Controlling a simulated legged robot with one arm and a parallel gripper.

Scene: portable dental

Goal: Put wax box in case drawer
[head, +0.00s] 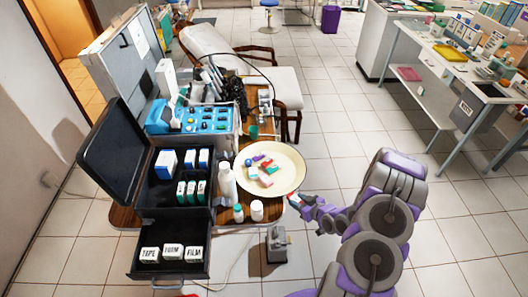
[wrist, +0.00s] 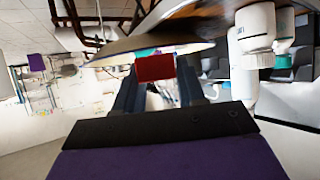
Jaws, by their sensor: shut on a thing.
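My gripper (head: 301,202) is shut on a small red box (wrist: 155,68), just off the right rim of the round cream tray. No label on it is readable, so I cannot confirm that it is the wax box. The black case (head: 148,190) stands at the left with its lid (head: 113,150) raised. Its lower drawer (head: 146,272) is pulled out and holds white boxes labelled TAPE, FILM and one less clear, in a row at the back. The drawer's front part is bare. The case's upper part holds blue-and-white and green-and-white boxes (head: 191,190).
The cream tray (head: 290,183) holds several small coloured items. A white bottle (head: 226,182) and two small jars (head: 257,210) stand between tray and case. A grey device (head: 277,243) is below the table edge. A blue control unit (head: 190,118) stands behind.

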